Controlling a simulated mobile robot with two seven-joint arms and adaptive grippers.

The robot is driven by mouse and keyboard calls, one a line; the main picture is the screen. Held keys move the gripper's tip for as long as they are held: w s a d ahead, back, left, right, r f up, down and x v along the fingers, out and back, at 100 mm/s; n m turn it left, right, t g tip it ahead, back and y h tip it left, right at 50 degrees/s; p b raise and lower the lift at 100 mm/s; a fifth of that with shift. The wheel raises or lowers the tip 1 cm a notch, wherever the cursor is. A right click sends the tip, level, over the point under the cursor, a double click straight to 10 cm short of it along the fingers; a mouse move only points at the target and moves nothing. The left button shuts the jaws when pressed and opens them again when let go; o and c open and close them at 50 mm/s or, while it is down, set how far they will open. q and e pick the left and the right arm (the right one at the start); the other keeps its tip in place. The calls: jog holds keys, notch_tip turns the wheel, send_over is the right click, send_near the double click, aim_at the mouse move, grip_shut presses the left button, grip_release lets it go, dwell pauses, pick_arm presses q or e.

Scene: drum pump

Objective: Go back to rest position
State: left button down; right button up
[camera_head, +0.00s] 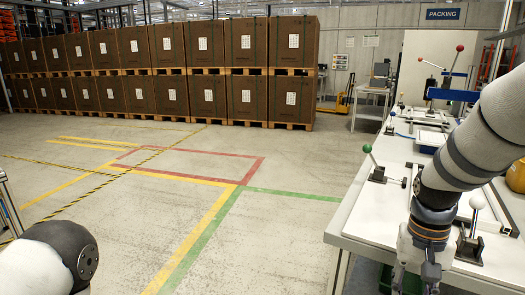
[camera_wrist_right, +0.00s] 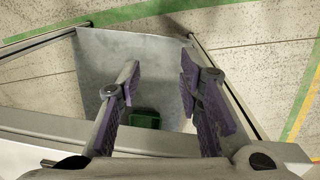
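My right arm comes in at the right of the head view and hangs over the near end of the white workbench (camera_head: 352,215). My right gripper (camera_wrist_right: 160,72) shows in the wrist view with its two purple-padded fingers spread apart and nothing between them. In the head view its upper part shows at the bottom edge, at the bench's front side, and its fingertips are cut off. A rounded part of my left arm shows at the bottom left. My left gripper is outside both views.
A green-knobbed lever clamp (camera_head: 377,166) and a white-knobbed one (camera_head: 472,230) stand on the bench close to my right arm. A green object (camera_wrist_right: 145,118) lies low beyond the fingers. Stacked brown boxes (camera_head: 205,70) line the back. The marked floor (camera_head: 270,225) is clear.

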jog(key=s+a+f+n+g, duration=0.1)
jog(key=s+a+f+n, duration=0.1)
jog(key=s+f, duration=1.55)
jog(key=s+a+f+n, duration=0.1)
jog(key=s+a, duration=0.1)
jog(key=s, duration=0.6)
jog(key=s+a+f+n, duration=0.1)
jog(key=s+f, duration=0.1)
jog(key=s, duration=0.7)
jog(key=shift+s+a+f+n, duration=0.15)
jog(key=shift+a+f+n, duration=0.15)
jog(key=shift+a, duration=0.05)
jog(key=shift+c, duration=0.6)
